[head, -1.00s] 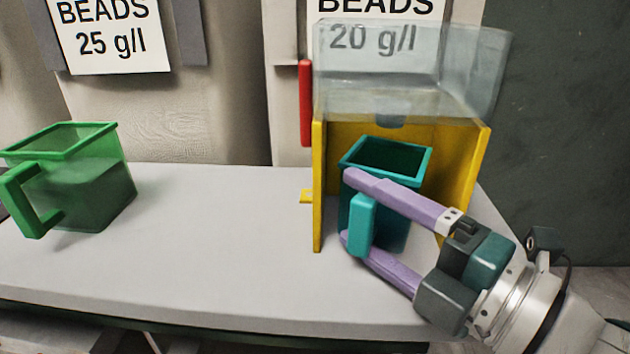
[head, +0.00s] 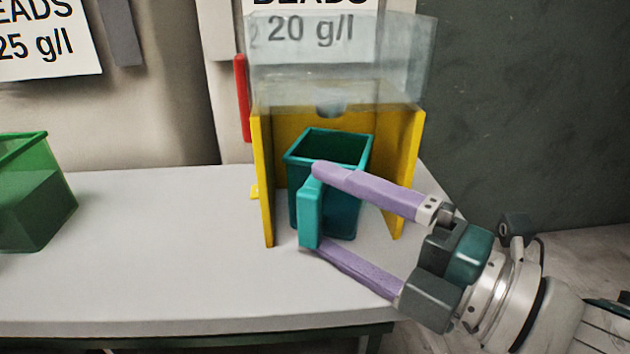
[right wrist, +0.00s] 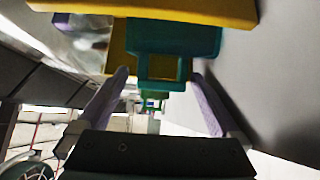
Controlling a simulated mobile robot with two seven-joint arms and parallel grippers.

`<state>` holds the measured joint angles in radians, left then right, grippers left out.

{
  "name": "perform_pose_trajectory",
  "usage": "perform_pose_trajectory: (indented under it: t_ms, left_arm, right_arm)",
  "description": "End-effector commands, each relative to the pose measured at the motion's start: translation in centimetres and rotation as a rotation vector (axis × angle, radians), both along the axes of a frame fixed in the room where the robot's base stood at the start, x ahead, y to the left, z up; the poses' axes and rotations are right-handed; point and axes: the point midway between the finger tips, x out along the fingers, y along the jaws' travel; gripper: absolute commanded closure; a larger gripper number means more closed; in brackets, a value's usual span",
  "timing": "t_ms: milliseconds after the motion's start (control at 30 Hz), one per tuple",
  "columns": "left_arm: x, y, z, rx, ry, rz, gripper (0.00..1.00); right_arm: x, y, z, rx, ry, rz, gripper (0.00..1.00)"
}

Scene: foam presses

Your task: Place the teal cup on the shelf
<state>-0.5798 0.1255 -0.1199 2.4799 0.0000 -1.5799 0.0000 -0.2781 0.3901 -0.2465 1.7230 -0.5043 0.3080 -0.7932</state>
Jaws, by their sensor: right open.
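The teal cup (head: 336,215) stands upright inside the yellow frame under a clear hopper, on the pale grey worktop. Its handle (head: 310,215) faces the front. My right gripper (head: 309,207) comes in from the lower right, with its purple fingers open and their tips on either side of the handle. In the right wrist view the cup (right wrist: 192,40) is ahead, and its handle (right wrist: 160,86) lies between the spread fingers, with gaps showing at both sides. My left gripper is not in view. No separate shelf can be made out.
The yellow frame (head: 261,190) has side walls close to the cup, and the clear hopper (head: 400,60) is above it. A red bar (head: 242,98) is at its left. A green container (head: 35,205) stands at the far left. The worktop (head: 150,255) between them is clear.

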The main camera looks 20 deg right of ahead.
Motion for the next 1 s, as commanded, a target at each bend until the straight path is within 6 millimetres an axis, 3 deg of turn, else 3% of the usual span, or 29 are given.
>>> perform_pose_trajectory:
  t_ms: [200, 400, 600, 1000]
  left_arm:
    - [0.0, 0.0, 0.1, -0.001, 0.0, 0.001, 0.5]
    - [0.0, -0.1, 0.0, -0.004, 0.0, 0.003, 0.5]
    - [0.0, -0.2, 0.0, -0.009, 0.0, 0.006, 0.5]
    - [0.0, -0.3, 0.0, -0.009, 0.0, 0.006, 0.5]
  right_arm:
    - [-4.3, -2.4, -0.2, 0.002, 0.005, 0.0, 0.0]
    - [-7.0, -3.9, -0.1, 0.001, 0.003, 0.0, 0.0]
    - [-7.9, -4.4, 0.0, 0.001, 0.0, 0.001, 0.0]
    - [-7.9, -4.4, 0.0, 0.001, 0.0, 0.001, 0.0]
